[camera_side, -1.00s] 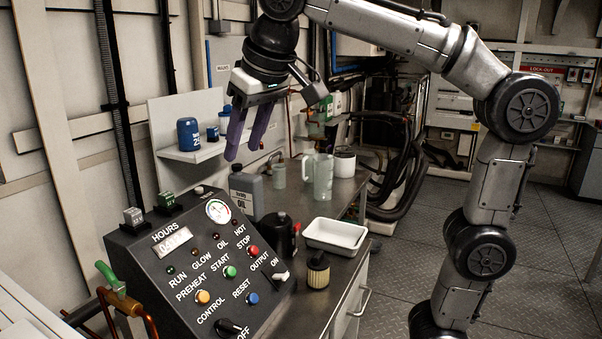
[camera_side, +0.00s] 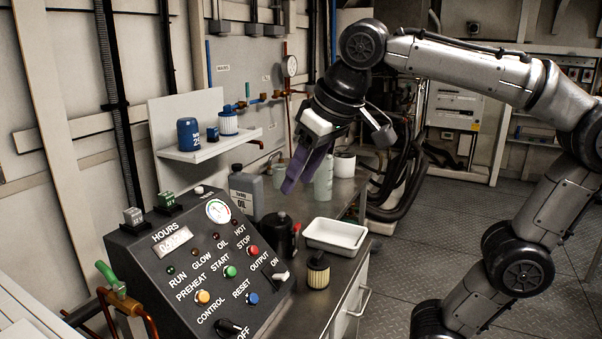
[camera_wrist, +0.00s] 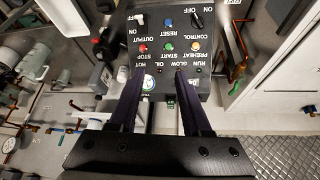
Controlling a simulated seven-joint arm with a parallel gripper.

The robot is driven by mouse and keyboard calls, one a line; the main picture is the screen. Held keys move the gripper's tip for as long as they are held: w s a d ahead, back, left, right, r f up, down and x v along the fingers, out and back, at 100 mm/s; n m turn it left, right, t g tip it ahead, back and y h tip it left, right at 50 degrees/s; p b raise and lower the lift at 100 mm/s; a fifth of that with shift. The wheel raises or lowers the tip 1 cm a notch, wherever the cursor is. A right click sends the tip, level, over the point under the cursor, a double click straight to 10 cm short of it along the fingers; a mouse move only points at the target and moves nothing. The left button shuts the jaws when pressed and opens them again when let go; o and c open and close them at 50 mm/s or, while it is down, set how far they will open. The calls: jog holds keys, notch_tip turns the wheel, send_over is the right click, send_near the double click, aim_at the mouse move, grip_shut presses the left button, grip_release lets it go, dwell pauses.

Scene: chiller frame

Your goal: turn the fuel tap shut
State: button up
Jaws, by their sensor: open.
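My gripper (camera_side: 297,184) is open and empty, its two dark purple fingers pointing down above the bench behind the control panel. In the wrist view my gripper (camera_wrist: 160,74) has its fingers apart over the panel's far edge, touching nothing. A green lever handle (camera_side: 107,275) stands on a copper pipe at the lower left, left of the panel and well away from my gripper. A wall pipe with blue and brass fittings (camera_side: 262,98) runs behind the shelf. No label shows which of these is the fuel tap.
The black control panel (camera_side: 195,262) has buttons and a switch. An oil bottle (camera_side: 246,195), a black canister (camera_side: 281,236), a filter (camera_side: 318,272) and a white tray (camera_side: 335,235) stand on the bench. A wall shelf (camera_side: 205,150) holds blue containers. Open floor lies to the right.

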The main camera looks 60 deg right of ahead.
dwell(0.3)
jog(key=w+a+r+m+y, duration=0.1)
jog(key=w+a+r, duration=0.3)
jog(key=w+r, duration=0.15)
jog(key=y, duration=0.2)
send_over(103, 264)
jog(key=s+d, duration=0.2)
jog(key=s, duration=0.4)
notch_tip(103, 264, down, 6)
jog(key=shift+n+g, duration=0.3)
jog(key=shift+n, duration=0.1)
jog(key=x, duration=1.4)
jog(key=shift+r, duration=0.1)
grip_shut()
